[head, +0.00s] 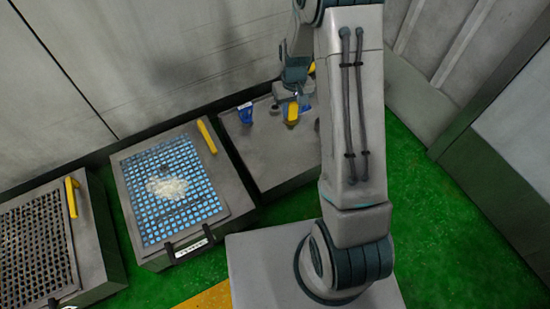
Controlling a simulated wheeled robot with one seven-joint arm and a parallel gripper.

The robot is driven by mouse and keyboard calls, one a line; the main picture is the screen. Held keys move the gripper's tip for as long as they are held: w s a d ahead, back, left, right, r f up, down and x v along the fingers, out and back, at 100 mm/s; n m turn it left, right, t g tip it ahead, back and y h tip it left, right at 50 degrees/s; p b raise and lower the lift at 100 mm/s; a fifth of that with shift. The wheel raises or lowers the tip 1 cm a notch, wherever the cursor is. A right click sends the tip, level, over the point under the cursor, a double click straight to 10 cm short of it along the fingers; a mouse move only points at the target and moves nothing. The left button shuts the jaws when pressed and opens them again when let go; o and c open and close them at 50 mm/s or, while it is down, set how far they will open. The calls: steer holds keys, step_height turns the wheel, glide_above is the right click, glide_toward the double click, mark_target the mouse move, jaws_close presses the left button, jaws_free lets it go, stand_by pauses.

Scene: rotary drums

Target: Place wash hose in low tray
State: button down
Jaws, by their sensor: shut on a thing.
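My gripper (292,97) is at the back of the scene, over a low grey platform with a dark edge (270,160), which seems to be the low tray. It is shut on a small yellow piece (291,113), seemingly part of the wash hose, just below the fingers. Whether this piece touches the surface, I cannot tell. A small blue object (245,115) with a pale label lies to its left near the back edge. My arm hides the right part of the platform.
Left of the platform is a box with a blue grid (160,225), a pale heap (168,187) and a yellow handle (207,136). Further left is a dark-grid box (35,240) with a yellow handle (72,197). Grey walls stand behind. Green floor (420,200) is clear at right.

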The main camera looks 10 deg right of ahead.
steer(key=s+d+f+n+b, duration=0.1)
steer(key=s+f, duration=0.1)
steer(key=f, duration=0.7)
steer(key=s+d+f+n+b, duration=0.1)
steer(key=s+f, duration=0.1)
steer(key=f, duration=0.7)
steer(key=w+a+f+b, duration=0.6)
steer(key=w+f, duration=0.3)
steer(key=f, duration=0.1)
steer(key=shift+a+f, duration=0.3)
steer(key=shift+a, duration=0.1)
steer(key=shift+f+b, duration=0.2)
steer(key=shift+b, duration=0.1)
steer(key=c, duration=1.1)
jaws_free()
steer(key=shift+r, duration=0.1)
